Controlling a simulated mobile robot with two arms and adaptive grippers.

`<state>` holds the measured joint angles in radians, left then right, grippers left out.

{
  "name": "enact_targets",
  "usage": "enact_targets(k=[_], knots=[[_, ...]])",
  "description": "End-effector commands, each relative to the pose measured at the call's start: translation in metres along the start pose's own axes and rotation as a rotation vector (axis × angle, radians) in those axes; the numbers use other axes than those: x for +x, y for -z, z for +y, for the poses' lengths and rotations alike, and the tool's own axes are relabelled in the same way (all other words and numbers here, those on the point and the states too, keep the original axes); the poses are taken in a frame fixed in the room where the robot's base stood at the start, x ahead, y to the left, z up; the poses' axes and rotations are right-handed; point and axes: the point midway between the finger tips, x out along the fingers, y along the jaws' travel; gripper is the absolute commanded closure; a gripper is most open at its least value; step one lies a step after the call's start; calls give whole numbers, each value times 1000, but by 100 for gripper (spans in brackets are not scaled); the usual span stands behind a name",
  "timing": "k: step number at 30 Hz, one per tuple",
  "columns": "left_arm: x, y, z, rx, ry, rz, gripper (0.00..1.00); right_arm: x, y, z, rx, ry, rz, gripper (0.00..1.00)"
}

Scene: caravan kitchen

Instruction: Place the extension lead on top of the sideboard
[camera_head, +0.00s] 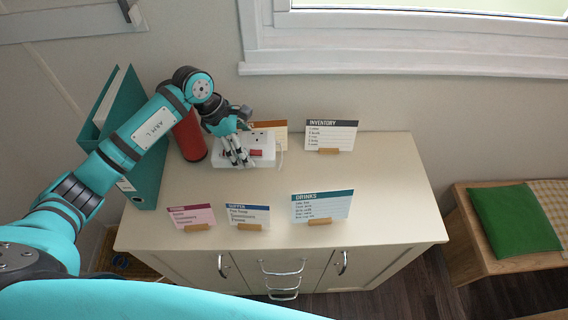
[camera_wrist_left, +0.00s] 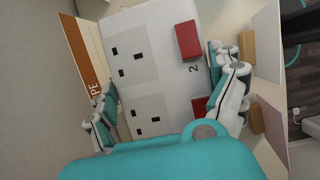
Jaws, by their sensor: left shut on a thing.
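The extension lead (camera_head: 262,143) is a white block with sockets and red switches. In the head view it is at the back of the sideboard (camera_head: 377,187) top; I cannot tell whether it touches the surface. My left gripper (camera_head: 238,157) reaches down from the left and is shut on the lead. In the left wrist view, the lead (camera_wrist_left: 140,70) shows two sockets and two red switches, with the fingers of my left gripper (camera_wrist_left: 170,105) on either side of it. The fingers hide part of its sides. My right gripper is not in view.
A teal binder (camera_head: 148,160) and a red cylinder (camera_head: 190,138) stand left of the lead. An orange-headed card (camera_head: 275,127) is behind it, the inventory card (camera_head: 331,134) to its right. Pink (camera_head: 191,216), supper (camera_head: 248,215) and drinks (camera_head: 321,206) cards stand in front. The right side is clear.

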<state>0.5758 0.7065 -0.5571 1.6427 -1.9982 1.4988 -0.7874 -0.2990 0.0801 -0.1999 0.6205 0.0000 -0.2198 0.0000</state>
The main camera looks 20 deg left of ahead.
Motion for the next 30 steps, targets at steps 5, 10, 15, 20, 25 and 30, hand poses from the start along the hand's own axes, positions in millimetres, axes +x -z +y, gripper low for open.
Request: enact_targets(k=[5, 10, 15, 20, 25, 30], knots=[[18, 7, -1, -1, 2, -1, 64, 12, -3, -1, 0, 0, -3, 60], [43, 17, -1, -1, 0, -2, 64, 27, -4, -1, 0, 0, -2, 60], [55, 22, -1, 0, 0, -3, 64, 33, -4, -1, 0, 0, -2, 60], [81, 33, -2, -1, 1, -3, 64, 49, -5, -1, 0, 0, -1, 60], [93, 38, -2, 1, -2, -3, 64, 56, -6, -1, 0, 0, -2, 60], [91, 38, -2, 1, -2, -2, 64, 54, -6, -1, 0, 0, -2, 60]])
